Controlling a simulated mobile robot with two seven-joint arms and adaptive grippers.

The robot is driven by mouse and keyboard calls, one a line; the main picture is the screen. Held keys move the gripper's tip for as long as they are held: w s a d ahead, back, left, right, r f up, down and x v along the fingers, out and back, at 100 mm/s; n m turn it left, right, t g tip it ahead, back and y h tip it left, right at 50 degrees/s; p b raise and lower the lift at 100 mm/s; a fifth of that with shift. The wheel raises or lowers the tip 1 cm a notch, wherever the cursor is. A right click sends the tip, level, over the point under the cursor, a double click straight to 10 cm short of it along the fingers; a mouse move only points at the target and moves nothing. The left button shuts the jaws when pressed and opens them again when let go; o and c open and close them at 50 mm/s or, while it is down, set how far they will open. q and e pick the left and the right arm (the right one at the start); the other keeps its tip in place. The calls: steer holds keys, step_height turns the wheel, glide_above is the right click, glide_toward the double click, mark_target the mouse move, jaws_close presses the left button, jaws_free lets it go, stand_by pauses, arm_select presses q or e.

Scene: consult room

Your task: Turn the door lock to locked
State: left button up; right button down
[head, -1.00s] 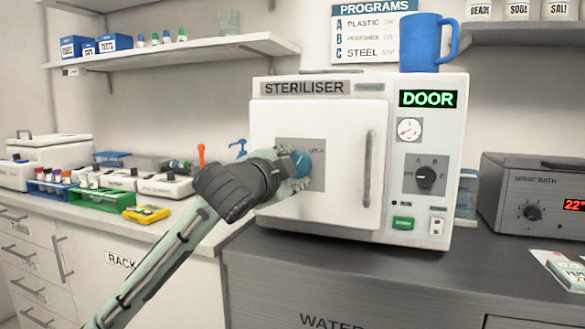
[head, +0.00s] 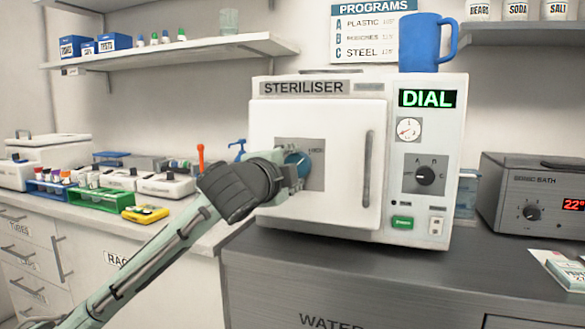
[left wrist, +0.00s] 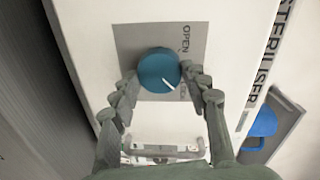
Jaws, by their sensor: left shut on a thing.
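The blue round door lock knob (head: 299,161) sits on a grey plate (head: 317,178) on the white steriliser door (head: 340,130). My left gripper (head: 297,170) is shut on the knob, its fingers on either side of it. In the left wrist view the knob (left wrist: 158,71) shows a white pointer line aimed to the lower right, towards a small label partly hidden by a finger. The word OPEN stands higher on the plate. The door is shut. The green display (head: 427,98) reads DIAL. My right gripper is not in view.
A grey door handle (head: 368,168) stands right of the plate. The black programme dial (head: 425,175) and green button (head: 402,223) are on the right panel. A blue mug (head: 426,42) stands on top. Test-tube racks (head: 98,198) are on the left counter.

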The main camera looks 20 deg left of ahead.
arm_select(q)
steer(key=o, duration=1.2)
steer(key=s, duration=0.8)
steer(key=s+r, duration=0.1)
steer(key=s, duration=0.3)
steer(key=shift+a, duration=0.2)
steer(key=shift+w, duration=0.1)
steer(key=w, duration=0.8)
steer(key=w+f, duration=0.1)
steer(key=w, duration=0.2)
steer(key=shift+w+d, duration=0.2)
steer(key=shift+w, duration=0.2)
steer(key=shift+s+a+n+t+h, duration=0.15)
steer(key=shift+s+n+h, duration=0.1)
steer(key=shift+n, duration=2.6)
steer(key=shift+s+a+n+t+h, duration=0.15)
steer(key=shift+s+n, duration=0.15)
steer(key=shift+n, duration=2.6)
steer(key=shift+s+n+t+h, duration=0.1)
steer(key=shift+s+n+h, duration=0.15)
steer(key=shift+n, duration=2.6)
